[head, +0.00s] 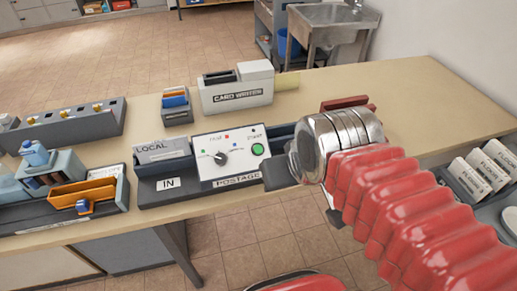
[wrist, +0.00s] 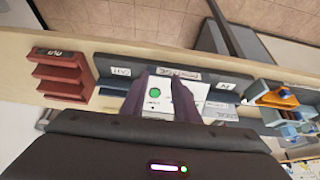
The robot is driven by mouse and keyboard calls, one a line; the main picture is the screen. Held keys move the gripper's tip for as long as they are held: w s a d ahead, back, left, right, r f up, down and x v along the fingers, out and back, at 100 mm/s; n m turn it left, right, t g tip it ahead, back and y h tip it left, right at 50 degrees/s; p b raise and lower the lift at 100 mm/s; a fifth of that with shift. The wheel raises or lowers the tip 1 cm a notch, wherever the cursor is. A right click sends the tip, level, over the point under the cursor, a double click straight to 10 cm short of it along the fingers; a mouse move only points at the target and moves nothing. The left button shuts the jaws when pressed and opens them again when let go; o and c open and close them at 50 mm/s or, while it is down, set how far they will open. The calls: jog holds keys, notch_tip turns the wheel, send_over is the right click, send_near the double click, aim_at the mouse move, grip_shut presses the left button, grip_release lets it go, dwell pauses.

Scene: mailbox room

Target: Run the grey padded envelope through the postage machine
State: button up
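The postage machine (head: 228,154) stands on the counter, with a dial and a green button on its white face. It also shows in the wrist view (wrist: 157,105). Its dark IN tray (head: 190,190) is at the left of the face. A grey upright piece marked LOCAL (head: 163,150) stands behind the IN tray; I cannot tell whether it is the grey padded envelope or a holder. My gripper (wrist: 160,98) is over the machine's front, its dark fingers apart with the green button showing between them. Nothing is seen held. In the head view my wrist hides the machine's right end.
A card writer (head: 237,95) stands behind the machine. A red rack (wrist: 62,75) stands beyond the OUT end. A white-card holder (head: 480,172) is at right. The back right counter is clear.

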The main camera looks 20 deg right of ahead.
grip_shut()
dwell(1.5)
